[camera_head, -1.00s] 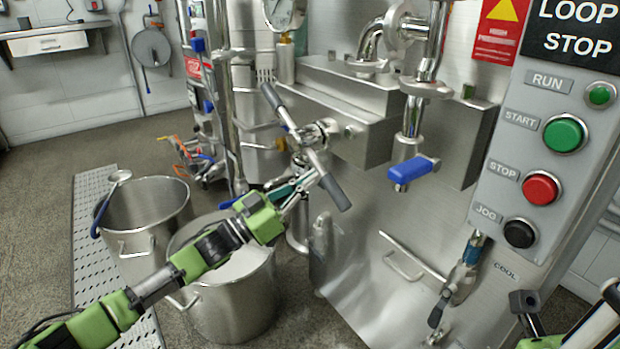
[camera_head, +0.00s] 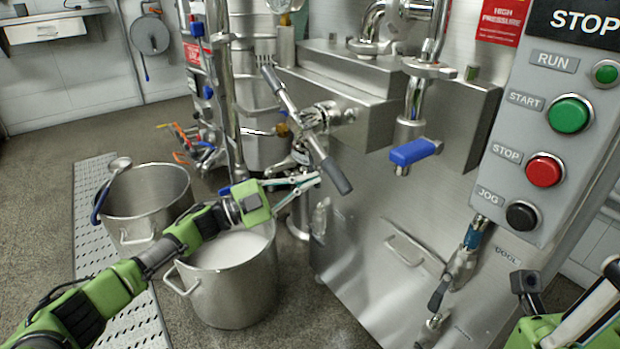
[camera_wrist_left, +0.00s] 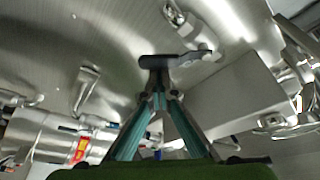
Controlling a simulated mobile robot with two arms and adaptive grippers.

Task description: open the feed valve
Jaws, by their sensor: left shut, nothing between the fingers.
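A blue-handled valve (camera_head: 413,152) sits on the vertical outlet pipe at the machine's front. To its left is a metal crossbar with black grips (camera_head: 332,176), slanting down to the right from its hub. I cannot tell from the frames which of these is the feed valve. My left gripper (camera_head: 318,179) is shut and empty, with its fingertips beside the crossbar's lower grip. In the left wrist view, the fingertips (camera_wrist_left: 160,98) meet just below a dark grip (camera_wrist_left: 158,62); contact is unclear. My right arm shows only partly at lower right.
A control panel (camera_head: 483,185) with green, red and black buttons stands at right. A lower valve (camera_head: 440,285) hangs beneath it.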

